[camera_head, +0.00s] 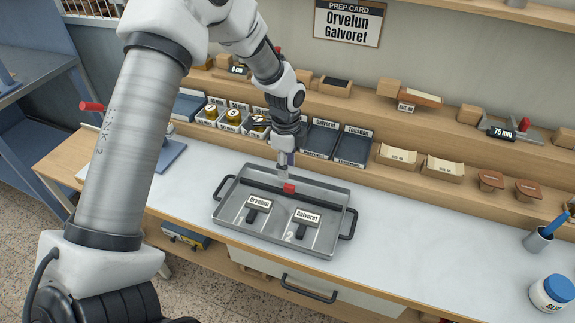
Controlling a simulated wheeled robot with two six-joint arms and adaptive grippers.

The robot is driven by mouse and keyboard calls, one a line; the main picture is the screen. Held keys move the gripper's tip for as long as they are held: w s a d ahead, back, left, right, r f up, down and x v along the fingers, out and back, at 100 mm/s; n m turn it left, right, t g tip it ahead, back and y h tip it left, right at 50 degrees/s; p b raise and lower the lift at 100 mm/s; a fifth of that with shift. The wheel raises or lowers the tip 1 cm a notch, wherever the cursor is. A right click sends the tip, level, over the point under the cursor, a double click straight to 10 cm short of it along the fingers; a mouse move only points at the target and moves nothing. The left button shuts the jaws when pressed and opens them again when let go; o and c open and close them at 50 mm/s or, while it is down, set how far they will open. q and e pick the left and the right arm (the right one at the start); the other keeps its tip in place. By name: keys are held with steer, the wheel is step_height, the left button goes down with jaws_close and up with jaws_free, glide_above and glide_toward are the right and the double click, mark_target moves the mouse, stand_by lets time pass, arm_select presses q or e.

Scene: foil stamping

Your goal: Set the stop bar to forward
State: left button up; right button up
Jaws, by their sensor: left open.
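A grey metal tray (323,245) with black end handles sits on the white worktop. A dark bar (320,203) with a red block (289,188) on it runs across the tray's back part; it looks like the stop bar. Two labelled pieces, Orvelun (257,204) and Galvoret (306,217), lie in the tray in front of it. My left gripper (284,174) is open and points down just above and behind the red block. I cannot tell whether it touches the block. My right gripper is not in view.
Behind the tray stand labelled bins with gold rolls (233,116) and dark trays (353,149). Shelves above hold wooden blocks and a 75 mm piece (503,132) with a red knob. A glue jar (552,293) and a cup (538,240) stand at right. The worktop right of the tray is clear.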

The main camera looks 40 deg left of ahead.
mark_target(289, 186)
arm_select(q)
steer(key=shift+w+f, duration=0.25)
steer(key=shift+w, duration=0.25)
steer(key=shift+w+f, duration=0.15)
steer(key=shift+f, duration=0.1)
steer(key=shift+d+f, duration=0.15)
steer(key=shift+f, duration=0.1)
steer(key=shift+s+d+f+p, duration=0.15)
steer(key=shift+s+f+p, duration=0.15)
steer(key=shift+f, duration=0.3)
steer(key=shift+s+d+f+p, duration=0.15)
steer(key=shift+s+f, duration=0.15)
steer(key=shift+f, duration=0.25)
steer(key=f, duration=0.4)
steer(key=shift+w+a+f, duration=0.15)
steer(key=shift+w+a, duration=0.15)
steer(key=shift+w, duration=0.1)
steer(key=shift+s+d+r, duration=0.1)
steer(key=shift+s+r, duration=0.1)
steer(key=shift+c, duration=0.6)
steer(key=c, duration=0.6)
jaws_close()
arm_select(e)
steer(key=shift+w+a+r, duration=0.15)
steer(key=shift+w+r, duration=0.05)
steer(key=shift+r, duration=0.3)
